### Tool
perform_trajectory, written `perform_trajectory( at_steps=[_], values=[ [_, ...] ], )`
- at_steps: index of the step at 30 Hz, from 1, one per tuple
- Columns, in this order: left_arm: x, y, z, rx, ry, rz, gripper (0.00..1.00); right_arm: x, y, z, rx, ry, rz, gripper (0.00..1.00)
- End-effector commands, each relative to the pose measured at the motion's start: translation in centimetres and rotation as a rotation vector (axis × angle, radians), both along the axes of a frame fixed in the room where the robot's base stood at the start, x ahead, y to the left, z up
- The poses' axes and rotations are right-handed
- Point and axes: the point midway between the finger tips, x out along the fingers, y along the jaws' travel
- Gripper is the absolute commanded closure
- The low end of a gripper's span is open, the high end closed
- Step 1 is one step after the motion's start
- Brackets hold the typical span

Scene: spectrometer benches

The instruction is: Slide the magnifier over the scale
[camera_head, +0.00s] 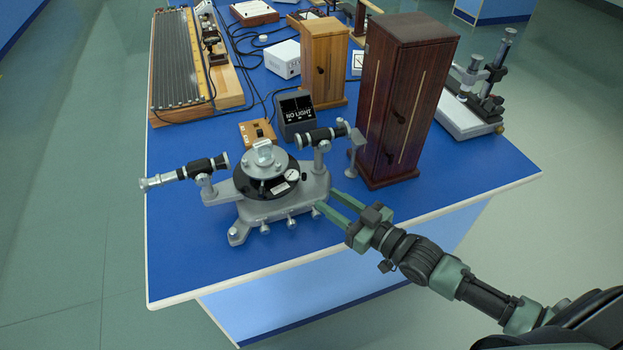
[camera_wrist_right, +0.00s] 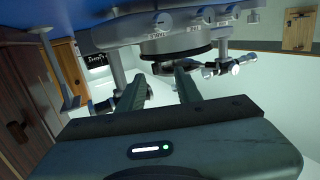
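The spectrometer (camera_head: 268,205) stands near the front of the blue table, with a grey base, two telescope-like tubes and a dark round disc (camera_head: 247,184). A small round white-faced piece (camera_head: 291,175), which looks like the magnifier, sits at the disc's right front edge. The scale's markings are too small to make out. My right gripper (camera_head: 325,198) is open and empty, its fingers pointing at the right side of the base. In the right wrist view the open fingers (camera_wrist_right: 160,74) point toward the disc (camera_wrist_right: 176,47); the magnifier is not clear there. My left gripper is not in view.
A tall dark wooden cabinet (camera_head: 405,100) stands close right of the spectrometer. A "NO LIGHT" box (camera_head: 297,113) and a small wooden switch block (camera_head: 258,132) are behind it. The blue tabletop (camera_head: 180,265) is clear at the front left.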

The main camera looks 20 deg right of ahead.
Motion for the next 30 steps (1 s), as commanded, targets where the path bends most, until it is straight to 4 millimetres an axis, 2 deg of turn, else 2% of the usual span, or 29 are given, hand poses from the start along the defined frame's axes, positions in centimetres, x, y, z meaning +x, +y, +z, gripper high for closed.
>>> perform_trajectory(
  at_steps=[5, 19, 30],
  values=[
    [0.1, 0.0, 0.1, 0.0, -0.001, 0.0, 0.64, 0.8, -0.9, 1.1, 0.026, -0.054, 0.006, 0.66],
    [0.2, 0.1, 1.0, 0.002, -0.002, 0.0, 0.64, 6.5, 2.3, 1.2, 0.027, -0.055, 0.006, 0.66],
    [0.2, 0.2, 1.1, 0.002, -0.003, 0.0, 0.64, 7.3, 2.8, 1.0, 0.026, -0.053, 0.007, 0.66]
  ],
)
